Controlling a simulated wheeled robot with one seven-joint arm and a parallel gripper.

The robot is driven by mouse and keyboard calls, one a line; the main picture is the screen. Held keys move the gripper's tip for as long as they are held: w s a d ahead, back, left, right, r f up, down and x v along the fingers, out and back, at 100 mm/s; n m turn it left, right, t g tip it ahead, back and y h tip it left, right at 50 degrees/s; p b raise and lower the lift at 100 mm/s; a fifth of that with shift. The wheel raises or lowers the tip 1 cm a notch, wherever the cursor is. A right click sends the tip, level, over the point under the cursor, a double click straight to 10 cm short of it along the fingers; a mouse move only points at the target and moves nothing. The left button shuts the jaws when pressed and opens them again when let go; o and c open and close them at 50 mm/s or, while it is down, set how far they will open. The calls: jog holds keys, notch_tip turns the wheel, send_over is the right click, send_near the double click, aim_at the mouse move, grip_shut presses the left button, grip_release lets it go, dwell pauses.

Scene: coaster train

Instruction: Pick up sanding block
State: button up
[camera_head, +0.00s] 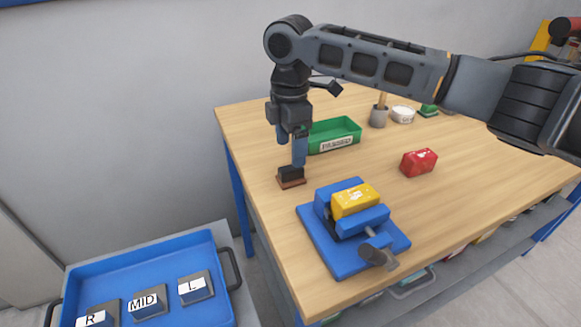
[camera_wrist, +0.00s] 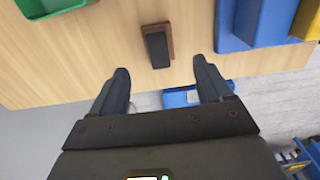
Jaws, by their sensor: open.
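The sanding block (camera_head: 291,176), black on top with a reddish-brown base, lies on the wooden table near its left edge. It also shows in the wrist view (camera_wrist: 157,46), upper middle, ahead of the fingertips and between their lines. My gripper (camera_head: 291,160) points down just above and behind the block in the head view. In the wrist view my gripper (camera_wrist: 160,72) has its two blue-grey fingers spread apart with nothing between them. Whether a finger touches the block cannot be told from the head view.
A blue vise (camera_head: 335,257) holding a yellow block (camera_head: 354,200) stands right of the sanding block. A green tray (camera_head: 345,127) is behind it, and a red block (camera_head: 419,162) lies farther right. A blue tray (camera_head: 190,249) with labelled blocks sits lower left, off the table.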

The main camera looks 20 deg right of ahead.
aim_at(291, 168)
notch_tip(291, 168, down, 7)
jog(key=shift+w+d+f+p, duration=0.1)
jog(key=shift+f+p, duration=0.1)
jog(key=shift+p, duration=0.4)
jog(key=shift+c, duration=0.3)
jog(key=c, duration=1.1)
jog(key=shift+r, duration=0.15)
notch_tip(291, 168, up, 4)
jog(key=shift+d+r+b, duration=0.1)
jog(key=shift+d+b, duration=0.05)
jog(key=shift+b, duration=0.3)
jog(key=s+d+r+b, duration=0.1)
jog(key=s+d+r, duration=0.5)
jog(key=s, duration=0.3)
jog(key=shift+s+d+r, duration=0.15)
jog(key=shift+d+r, duration=0.15)
jog(key=shift+d, duration=0.1)
